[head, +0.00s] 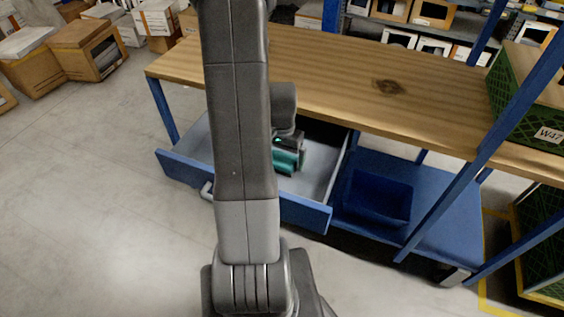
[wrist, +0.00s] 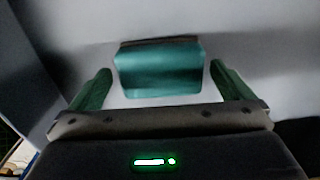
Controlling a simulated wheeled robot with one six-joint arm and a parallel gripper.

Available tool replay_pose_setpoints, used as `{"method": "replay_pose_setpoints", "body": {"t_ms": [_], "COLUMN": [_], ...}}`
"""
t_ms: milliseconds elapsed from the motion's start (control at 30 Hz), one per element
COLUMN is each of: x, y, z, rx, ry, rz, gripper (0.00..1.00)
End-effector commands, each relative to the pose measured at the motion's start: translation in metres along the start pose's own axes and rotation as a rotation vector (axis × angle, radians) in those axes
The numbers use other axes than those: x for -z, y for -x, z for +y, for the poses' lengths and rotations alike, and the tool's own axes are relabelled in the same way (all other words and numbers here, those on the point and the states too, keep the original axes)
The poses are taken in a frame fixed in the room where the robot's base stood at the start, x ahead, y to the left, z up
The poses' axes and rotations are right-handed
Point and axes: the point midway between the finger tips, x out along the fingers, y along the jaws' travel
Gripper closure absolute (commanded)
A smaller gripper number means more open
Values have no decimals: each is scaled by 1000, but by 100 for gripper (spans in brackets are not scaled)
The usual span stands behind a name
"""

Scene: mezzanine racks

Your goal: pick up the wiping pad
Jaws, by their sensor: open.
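The wiping pad (wrist: 158,72) is a teal block with a darker, greyish far edge. In the wrist view it lies on the pale grey floor of the open drawer (head: 318,210). My gripper (wrist: 159,82) is open, with one green finger on each side of the pad and a visible gap to it on both sides. In the head view my gripper (head: 288,152) is down inside the drawer. Teal parts show there, but I cannot tell pad from fingers, and my arm hides the drawer's middle.
The drawer sits under a wooden worktop (head: 350,80) with blue legs. A blue bin (head: 378,197) stands on the lower shelf to the right. A green crate (head: 520,75) is on the worktop's right end. Cardboard boxes (head: 88,50) stand at the back left. The floor at left is clear.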

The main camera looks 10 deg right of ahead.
Motion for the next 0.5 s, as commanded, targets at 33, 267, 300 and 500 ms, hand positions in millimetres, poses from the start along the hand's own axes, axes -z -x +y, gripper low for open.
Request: {"method": "replay_pose_setpoints", "body": {"t_ms": [33, 267, 300, 500], "x": [0, 0, 0, 0], "y": [-5, -11, -11, -11], "z": [0, 0, 0, 0], "rx": [0, 1, 1, 1], "ry": [0, 0, 0, 0], "rz": [-1, 1, 1, 1], "gripper": [0, 0, 0, 26]}}
